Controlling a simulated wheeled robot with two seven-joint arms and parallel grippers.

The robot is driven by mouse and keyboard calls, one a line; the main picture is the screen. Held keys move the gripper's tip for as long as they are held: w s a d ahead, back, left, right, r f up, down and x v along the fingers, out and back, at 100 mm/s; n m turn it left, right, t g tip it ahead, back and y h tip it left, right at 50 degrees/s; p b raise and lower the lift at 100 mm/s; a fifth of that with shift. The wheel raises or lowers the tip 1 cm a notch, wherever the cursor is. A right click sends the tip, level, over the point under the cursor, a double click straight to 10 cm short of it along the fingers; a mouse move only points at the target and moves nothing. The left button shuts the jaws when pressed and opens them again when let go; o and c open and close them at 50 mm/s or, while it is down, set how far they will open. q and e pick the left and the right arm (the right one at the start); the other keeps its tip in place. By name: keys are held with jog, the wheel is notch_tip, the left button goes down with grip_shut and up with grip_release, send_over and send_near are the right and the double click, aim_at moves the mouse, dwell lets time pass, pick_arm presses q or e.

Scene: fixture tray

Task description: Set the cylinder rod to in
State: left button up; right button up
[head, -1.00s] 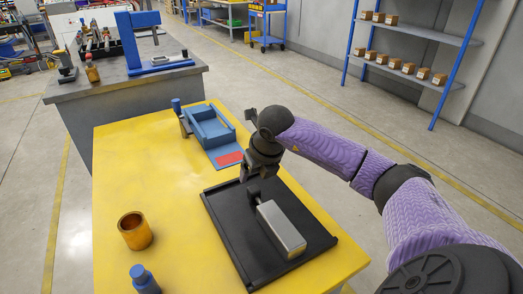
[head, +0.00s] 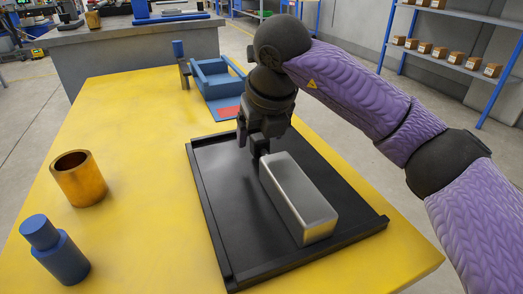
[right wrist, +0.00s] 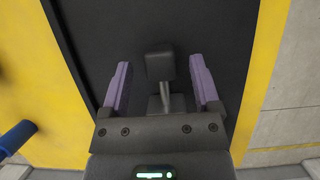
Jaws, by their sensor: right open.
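The cylinder has a silver block-shaped body (head: 298,198) lying on a black tray (head: 222,225). In the right wrist view its thin rod (right wrist: 165,92) sticks out from the body and ends in a dark square head (right wrist: 160,66). My right gripper (head: 250,148) points down at the far end of the body and hides most of the rod in the head view. In the right wrist view my right gripper (right wrist: 160,85) is open, with one purple finger on each side of the rod and head, and gaps on both sides. My left gripper is not in view.
A copper-coloured cup (head: 79,180) and a blue stepped cylinder (head: 55,250) stand on the yellow table (head: 130,120) left of the tray. A blue fixture (head: 217,78) with a red patch lies beyond the tray. The tray has a raised rim.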

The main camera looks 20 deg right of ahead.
jog(key=shift+x, duration=0.85)
jog(key=shift+r, duration=0.1)
grip_shut()
dwell(0.3)
dwell(0.3)
